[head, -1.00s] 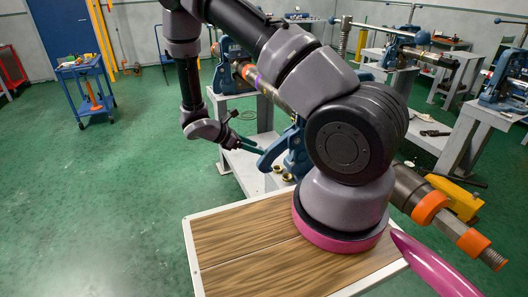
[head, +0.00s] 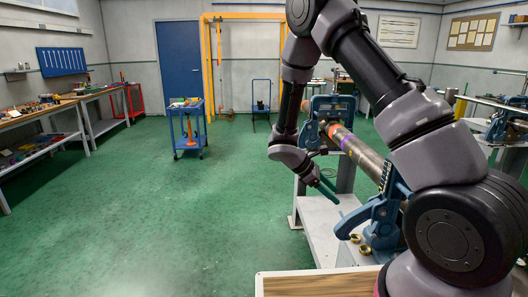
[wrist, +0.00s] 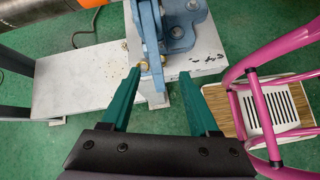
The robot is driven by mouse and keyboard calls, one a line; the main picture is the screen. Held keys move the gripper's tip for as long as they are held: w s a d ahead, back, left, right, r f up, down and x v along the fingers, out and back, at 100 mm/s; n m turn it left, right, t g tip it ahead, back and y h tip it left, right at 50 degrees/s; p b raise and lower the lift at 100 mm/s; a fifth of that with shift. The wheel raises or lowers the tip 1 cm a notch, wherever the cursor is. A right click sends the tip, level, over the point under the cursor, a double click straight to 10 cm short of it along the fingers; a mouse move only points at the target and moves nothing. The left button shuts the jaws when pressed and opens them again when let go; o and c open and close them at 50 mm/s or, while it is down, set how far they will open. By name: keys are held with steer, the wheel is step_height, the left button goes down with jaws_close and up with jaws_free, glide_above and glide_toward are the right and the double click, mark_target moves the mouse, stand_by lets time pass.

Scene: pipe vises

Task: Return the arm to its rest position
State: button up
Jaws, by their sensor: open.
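My gripper (head: 328,189) hangs from my bent arm in the head view, pointing down and to the right beside the blue pipe vise (head: 380,215). In the wrist view my gripper (wrist: 160,75) shows two green fingers spread apart with nothing held between them. Part of the blue vise (wrist: 160,25) and its light bench (wrist: 80,82) lie beyond the fingertips. The fingers look apart from the vise in the head view. A long steel pipe (head: 358,155) with orange and purple bands runs through the vises; my arm hides part of it.
Brass fittings (head: 357,243) lie on the bench shelf. A blue cart (head: 186,125) stands on the green floor, and workbenches (head: 60,115) line the left wall. The floor (head: 150,210) between is clear. My pink frame shows at right in the wrist view.

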steer(key=s+r+m+t+y, duration=0.2)
steer(key=s+r+m, duration=0.4)
steer(key=r, duration=0.6)
steer(key=s+r+m+t+y, duration=0.3)
steer(key=s+r+m+y, duration=0.2)
steer(key=r, duration=0.6)
steer(key=s+r+m+t+y, duration=0.2)
steer(key=s+r+m+y, duration=0.2)
steer(key=s+r+m, duration=0.3)
step_height(320, 180, up, 6)
steer(key=shift+s+a+f+m+t, duration=0.2)
steer(key=shift+s+m+t, duration=0.15)
steer(key=shift+m, duration=0.35)
